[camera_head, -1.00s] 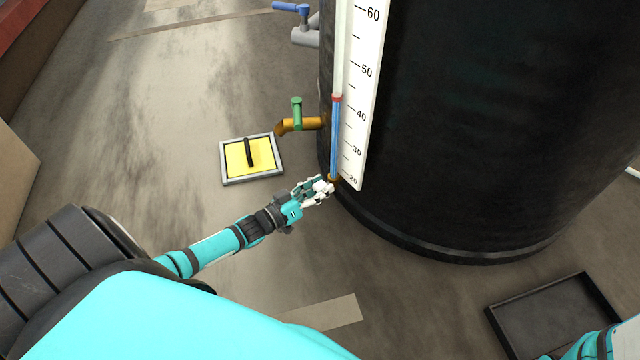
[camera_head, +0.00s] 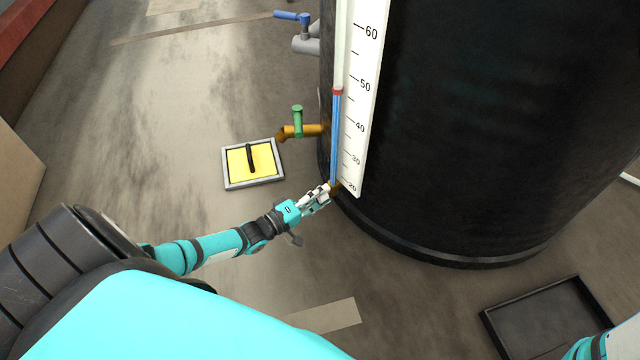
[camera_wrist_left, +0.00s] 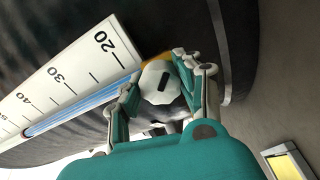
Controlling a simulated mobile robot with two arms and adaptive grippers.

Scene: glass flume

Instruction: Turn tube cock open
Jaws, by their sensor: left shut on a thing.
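The tube cock is at the foot of the gauge tube, with a pale faceted knob (camera_wrist_left: 158,82) bearing a dark slot in the left wrist view. A bit of its brass body shows in the head view (camera_head: 336,187). My left gripper (camera_head: 326,190) is shut on the knob, its fingers on both sides of it in the left wrist view (camera_wrist_left: 160,90). The fingers hide most of the cock in the head view. The gauge tube (camera_head: 336,140) holds a blue column topped by a red marker, just below the 50 mark. My right gripper is out of view.
The white scale board (camera_head: 362,100) stands beside the tube on the large black tank (camera_head: 490,120). A brass tap with a green handle (camera_head: 298,122) and a blue-handled valve (camera_head: 292,17) stick out above. A yellow hatch (camera_head: 236,163) and a black tray (camera_head: 550,320) lie on the floor.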

